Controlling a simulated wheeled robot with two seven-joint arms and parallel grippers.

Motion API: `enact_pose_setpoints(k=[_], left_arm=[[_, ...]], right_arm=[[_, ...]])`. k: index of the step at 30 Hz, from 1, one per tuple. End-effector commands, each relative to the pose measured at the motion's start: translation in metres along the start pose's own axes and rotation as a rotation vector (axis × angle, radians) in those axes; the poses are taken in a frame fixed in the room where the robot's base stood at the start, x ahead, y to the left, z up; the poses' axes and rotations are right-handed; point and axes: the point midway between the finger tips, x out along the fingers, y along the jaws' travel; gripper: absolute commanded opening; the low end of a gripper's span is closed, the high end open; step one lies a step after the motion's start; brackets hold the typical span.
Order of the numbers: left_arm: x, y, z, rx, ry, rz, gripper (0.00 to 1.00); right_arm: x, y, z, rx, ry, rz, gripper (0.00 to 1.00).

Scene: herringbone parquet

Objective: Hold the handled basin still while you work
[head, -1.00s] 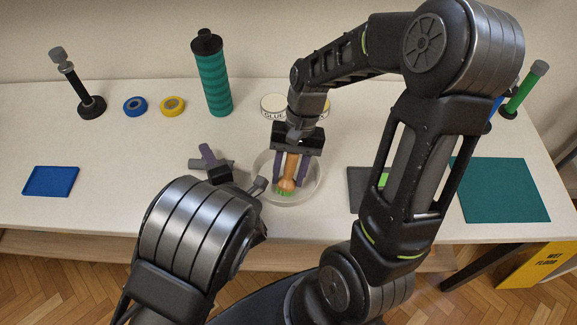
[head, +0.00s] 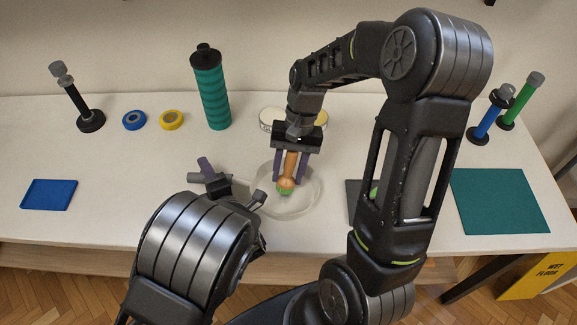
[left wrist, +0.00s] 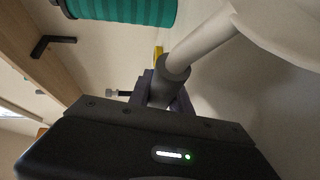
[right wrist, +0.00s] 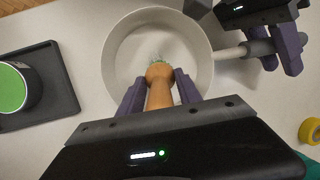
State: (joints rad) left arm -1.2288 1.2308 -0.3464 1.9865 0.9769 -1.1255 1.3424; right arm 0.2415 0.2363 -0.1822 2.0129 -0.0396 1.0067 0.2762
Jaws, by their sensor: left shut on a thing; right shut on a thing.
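The white handled basin (head: 314,206) stands on the table, and it fills the upper middle of the right wrist view (right wrist: 112,55). My left gripper (head: 208,176) is shut on its grey handle grip (left wrist: 172,72), left of the bowl; the purple fingers also show in the right wrist view (right wrist: 280,45). My right gripper (head: 291,168) points down and is shut on a brush with an orange-brown handle (right wrist: 159,88) and green bristles (head: 284,190). The brush head is over or inside the bowl; whether it touches the bottom is unclear. My left arm partly covers the handle.
A teal bottle (head: 212,95), yellow tape (head: 172,113), blue tape (head: 134,113) and glue tins (head: 272,115) stand behind. A blue tray (head: 48,194) lies left, a teal mat (head: 498,200) right. A dark tray with a green-topped tin (right wrist: 12,90) is partly hidden by my right arm.

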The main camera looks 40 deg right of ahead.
Motion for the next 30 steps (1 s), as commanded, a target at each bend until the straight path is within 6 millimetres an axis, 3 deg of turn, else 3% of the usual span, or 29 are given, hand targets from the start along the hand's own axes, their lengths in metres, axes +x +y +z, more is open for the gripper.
enact_pose_setpoints(k=[15, 18, 30], left_arm=[[0.000, -0.001, 0.000, 0.002, 0.000, -0.002, 0.00], [0.000, -0.001, 0.000, 0.002, 0.000, -0.002, 0.00], [0.000, -0.001, 0.000, 0.002, 0.000, -0.002, 0.00]], right_arm=[[0.014, 0.000, 0.045, -0.001, 0.000, 0.000, 0.00], [-0.004, -0.004, 0.047, -0.002, 0.007, -0.002, 0.00], [-0.037, -0.010, 0.059, 0.000, 0.003, -0.001, 0.00]])
